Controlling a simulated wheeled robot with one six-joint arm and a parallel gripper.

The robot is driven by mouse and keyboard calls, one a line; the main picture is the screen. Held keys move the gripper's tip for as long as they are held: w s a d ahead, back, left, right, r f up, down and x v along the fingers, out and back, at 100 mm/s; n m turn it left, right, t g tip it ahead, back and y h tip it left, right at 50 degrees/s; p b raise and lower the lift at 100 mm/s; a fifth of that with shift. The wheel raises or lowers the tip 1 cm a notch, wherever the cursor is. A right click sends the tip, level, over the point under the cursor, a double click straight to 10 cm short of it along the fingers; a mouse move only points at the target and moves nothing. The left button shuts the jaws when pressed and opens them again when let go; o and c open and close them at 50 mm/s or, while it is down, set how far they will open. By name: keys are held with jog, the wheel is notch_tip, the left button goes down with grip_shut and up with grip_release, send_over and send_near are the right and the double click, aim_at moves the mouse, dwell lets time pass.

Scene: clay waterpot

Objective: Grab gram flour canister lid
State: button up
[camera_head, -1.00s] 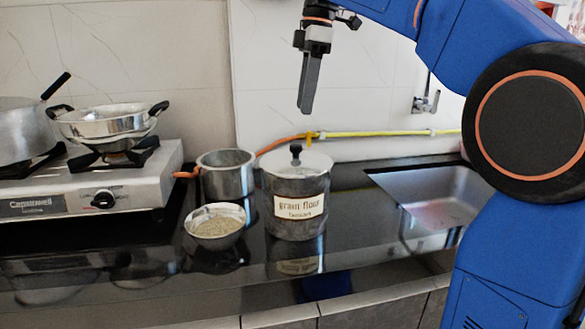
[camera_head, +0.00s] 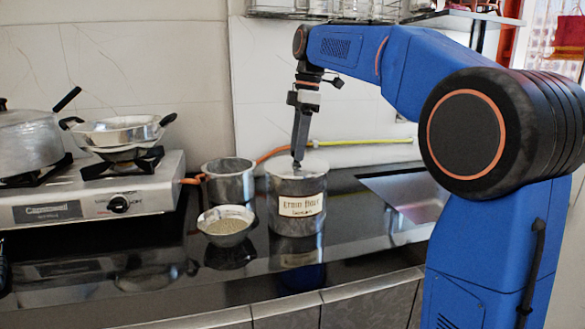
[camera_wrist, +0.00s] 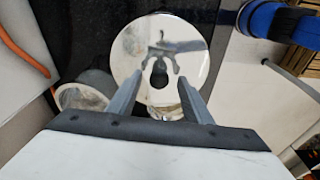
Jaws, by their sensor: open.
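The gram flour canister (camera_head: 297,218) is a metal cylinder with a white label, upright on the black counter. Its round shiny lid (camera_head: 312,170) is on top; the lid (camera_wrist: 190,35) fills the middle of the wrist view. The lid's dark knob (camera_wrist: 159,75) shows between the fingers there. My gripper (camera_head: 298,162) points down right over the lid, its tips at about knob height. In the wrist view my gripper (camera_wrist: 162,103) is open, one finger on each side of the knob. The head view mostly hides the knob behind the fingers. I cannot tell whether the fingers touch the lid.
A metal pot (camera_head: 229,183) stands close to the canister's left, with a bowl of grain (camera_head: 227,226) in front of it. A gas stove (camera_head: 100,195) with pans is at the left. A sink (camera_head: 410,192) lies to the right. A hose (camera_head: 350,142) runs along the wall behind.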

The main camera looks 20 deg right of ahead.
grip_shut()
